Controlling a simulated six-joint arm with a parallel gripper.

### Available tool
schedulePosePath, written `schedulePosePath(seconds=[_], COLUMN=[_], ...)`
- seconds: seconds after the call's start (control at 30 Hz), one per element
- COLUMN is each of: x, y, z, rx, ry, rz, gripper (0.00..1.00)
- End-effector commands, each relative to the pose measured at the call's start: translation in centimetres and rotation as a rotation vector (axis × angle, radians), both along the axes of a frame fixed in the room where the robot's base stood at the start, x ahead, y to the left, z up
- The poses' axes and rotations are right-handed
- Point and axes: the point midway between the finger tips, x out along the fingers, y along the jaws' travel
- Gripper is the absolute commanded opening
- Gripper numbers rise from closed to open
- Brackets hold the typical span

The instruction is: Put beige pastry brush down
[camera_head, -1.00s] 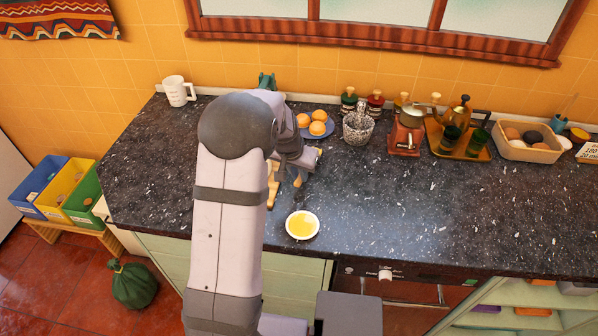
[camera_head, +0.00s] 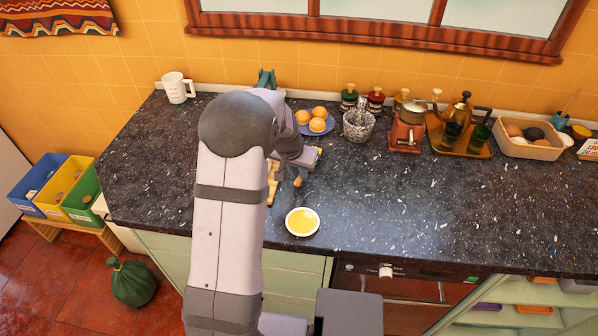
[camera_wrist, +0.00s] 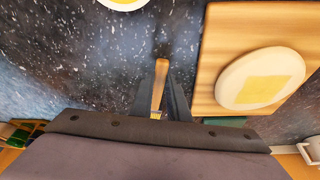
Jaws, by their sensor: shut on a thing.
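The pastry brush has a beige wooden handle (camera_wrist: 160,80), which points away from my gripper in the wrist view. My gripper (camera_wrist: 160,100) is shut on it, with one dark finger on each side. The lower part of the brush is mostly hidden between the fingers. In the head view only a small tan bit of the brush (camera_head: 297,181) shows below my gripper (camera_head: 302,163), over the dark speckled counter (camera_head: 390,215). I cannot tell whether the brush touches the counter.
A wooden board (camera_wrist: 208,70) with a white dish (camera_wrist: 232,82) lies beside the brush. A white bowl of yellow liquid (camera_head: 302,222) stands near the counter's front. Behind are a blue plate of oranges (camera_head: 318,121) and a grey speckled pot (camera_head: 358,126). Bare counter lies right of the bowl.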

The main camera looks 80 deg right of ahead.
Motion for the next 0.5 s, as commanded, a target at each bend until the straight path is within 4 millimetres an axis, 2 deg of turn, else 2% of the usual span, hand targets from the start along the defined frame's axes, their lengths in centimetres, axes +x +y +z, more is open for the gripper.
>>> schedulePosePath(seconds=[0.5], x=[0.0], y=[0.0], z=[-1.2], rx=[0.000], ry=[0.000], rz=[0.000], gripper=[0.00])
